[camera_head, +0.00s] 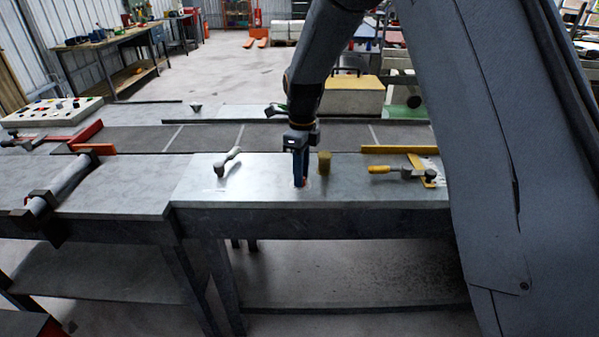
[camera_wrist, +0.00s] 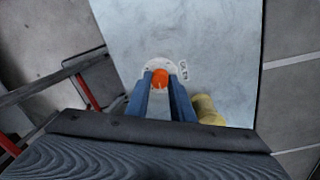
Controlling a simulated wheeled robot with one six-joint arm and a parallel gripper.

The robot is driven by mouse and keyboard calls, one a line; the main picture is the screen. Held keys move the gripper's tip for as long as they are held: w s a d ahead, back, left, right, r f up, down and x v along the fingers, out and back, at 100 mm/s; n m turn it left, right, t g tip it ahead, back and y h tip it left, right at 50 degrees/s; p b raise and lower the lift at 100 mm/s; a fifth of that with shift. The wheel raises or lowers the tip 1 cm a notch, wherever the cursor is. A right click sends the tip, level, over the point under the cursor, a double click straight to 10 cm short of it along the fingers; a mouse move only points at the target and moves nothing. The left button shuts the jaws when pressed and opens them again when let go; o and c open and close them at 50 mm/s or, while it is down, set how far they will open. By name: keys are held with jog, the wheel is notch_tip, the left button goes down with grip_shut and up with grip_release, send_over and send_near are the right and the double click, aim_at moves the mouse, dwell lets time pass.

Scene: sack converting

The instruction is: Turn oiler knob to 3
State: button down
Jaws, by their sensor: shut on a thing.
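The oiler knob (camera_wrist: 160,79) is orange-red and sits on a pale round dial plate (camera_wrist: 153,66) with dark markings that are too small to read. My gripper (camera_wrist: 161,84) points down at the table, with its blue fingers on both sides of the knob, shut on it. In the head view my gripper (camera_head: 300,182) reaches down to the grey table top and hides most of the knob. Which number the knob points to cannot be told.
A yellow-brown cylinder (camera_head: 324,162) stands close to the right of my gripper. A grey-handled tool (camera_head: 228,161) lies to the left. A yellow-handled tool (camera_head: 400,171) lies to the right. A dark conveyor belt (camera_head: 210,138) runs behind. The table's front edge is near.

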jog(key=m+p, duration=0.1)
jog(key=m, duration=0.5)
jog(key=shift+r+m, duration=0.1)
jog(key=shift+m, duration=0.2)
dwell(0.4)
jog(key=c, duration=1.5)
grip_release()
jog(key=shift+c, duration=0.2)
notch_tip(320, 180, up, 8)
jog(key=b, duration=0.2)
jog(key=shift+d+b, duration=0.15)
jog(key=shift+b, duration=0.15)
